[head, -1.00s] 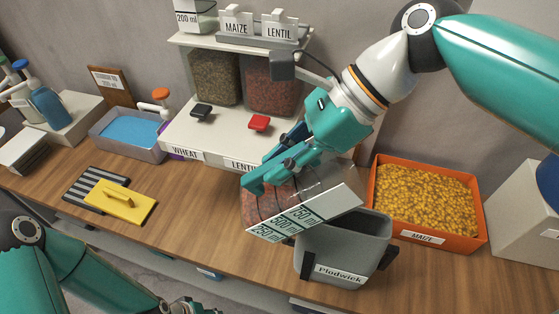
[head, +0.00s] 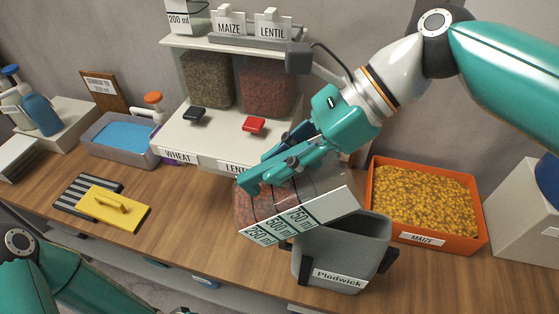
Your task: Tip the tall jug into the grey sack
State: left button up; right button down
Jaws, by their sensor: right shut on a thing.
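The tall jug (head: 300,217) is clear, with a white scale strip marked 250, 500 and 750 ml. It is tilted far over, nearly on its side, and reddish contents show at its left end. My right gripper (head: 262,178) is shut on the jug and holds it from above. The jug's right end is over the open mouth of the grey sack (head: 335,262), labelled "Plodwick", which stands upright on the bench. No stream is visible between them. The inside of the sack is partly hidden by the jug. My left arm is at the lower left; its gripper is out of the frame.
An orange tray of maize (head: 425,239) stands right of the sack. A dispenser (head: 215,140) with wheat and lentil bins stands behind the jug. A blue-filled tray (head: 122,152) and a yellow float (head: 100,208) on a striped mat lie left. The bench between mat and jug is clear.

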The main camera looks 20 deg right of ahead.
jog(key=shift+d+y+b, duration=0.2)
jog(key=shift+y+b, duration=0.1)
jog(key=shift+f, duration=0.1)
dwell(0.3)
jog(key=shift+d+f+y+b, duration=0.15)
jog(key=shift+d+y+b, duration=0.35)
jog(key=shift+b, duration=0.5)
jog(key=shift+s+d+f+y+b, duration=0.1)
jog(key=shift+d+f+y+b, duration=0.15)
jog(key=shift+b, duration=0.5)
jog(key=shift+d+y+b, duration=0.15)
jog(key=shift+y+b, duration=0.2)
jog(key=shift+y, duration=0.1)
jog(key=shift+f, duration=0.1)
